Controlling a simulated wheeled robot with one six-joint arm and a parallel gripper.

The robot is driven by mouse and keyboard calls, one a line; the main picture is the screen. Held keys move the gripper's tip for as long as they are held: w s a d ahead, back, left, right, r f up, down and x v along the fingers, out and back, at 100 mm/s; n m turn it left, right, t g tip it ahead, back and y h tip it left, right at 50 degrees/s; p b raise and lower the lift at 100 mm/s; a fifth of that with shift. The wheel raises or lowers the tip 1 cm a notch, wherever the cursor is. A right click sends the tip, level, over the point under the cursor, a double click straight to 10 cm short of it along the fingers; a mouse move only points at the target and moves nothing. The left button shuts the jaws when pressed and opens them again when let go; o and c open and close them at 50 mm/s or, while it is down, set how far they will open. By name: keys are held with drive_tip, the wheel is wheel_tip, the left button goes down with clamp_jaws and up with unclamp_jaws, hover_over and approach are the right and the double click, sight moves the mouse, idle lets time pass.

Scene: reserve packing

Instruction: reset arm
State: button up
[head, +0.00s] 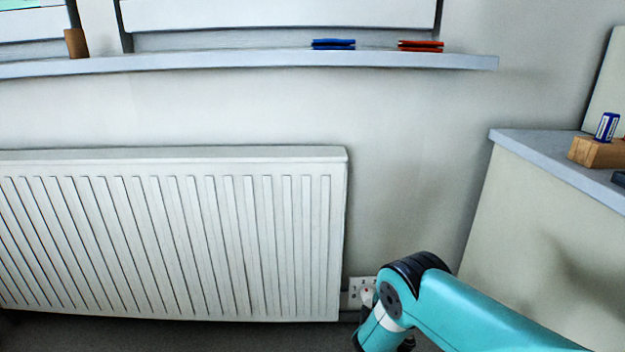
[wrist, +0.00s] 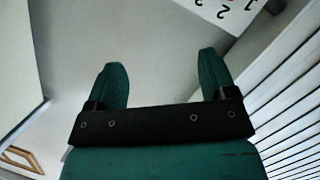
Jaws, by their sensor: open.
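My gripper (wrist: 161,80) shows in the wrist view with its two teal fingers spread apart. Nothing is between the fingers; a pale bare surface lies beyond them. In the head view my teal arm reaches in from the lower right, and the gripper's fingers cannot be made out there.
A white radiator (head: 170,235) stands along the wall under a sill (head: 230,64) bearing a blue item (head: 333,44), a red item (head: 421,46) and a brown block (head: 76,43). A counter (head: 555,160) at right holds a wooden block (head: 598,153) with a blue-and-white item (head: 607,126).

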wheel_tip(320, 180, up, 12)
drive_tip(key=w+m+g, duration=0.2)
drive_tip(key=m+g, duration=0.2)
drive_tip(key=s+a+r+g+y, duration=0.3)
drive_tip(key=s+a+r+g, duration=0.1)
drive_tip(key=s+r, duration=0.75)
drive_tip(key=s+a+r+n+g+y, duration=0.15)
drive_tip(key=s+r, duration=0.35)
drive_tip(key=s, duration=0.5)
drive_tip(key=s+a+r+n+g+y, duration=0.1)
drive_tip(key=s+r+n+g+y, duration=0.3)
drive_tip(key=s, duration=0.6)
drive_tip(key=s+a+r+n+g+h, duration=0.1)
drive_tip(key=s+r+g, duration=0.1)
drive_tip(key=s+r, duration=0.6)
drive_tip(key=s+r+p, duration=0.3)
drive_tip(key=r+p, duration=2.8)
drive_tip(key=p, duration=0.2)
drive_tip(key=shift+a+r, duration=0.15)
drive_tip(key=shift+r, duration=0.1)
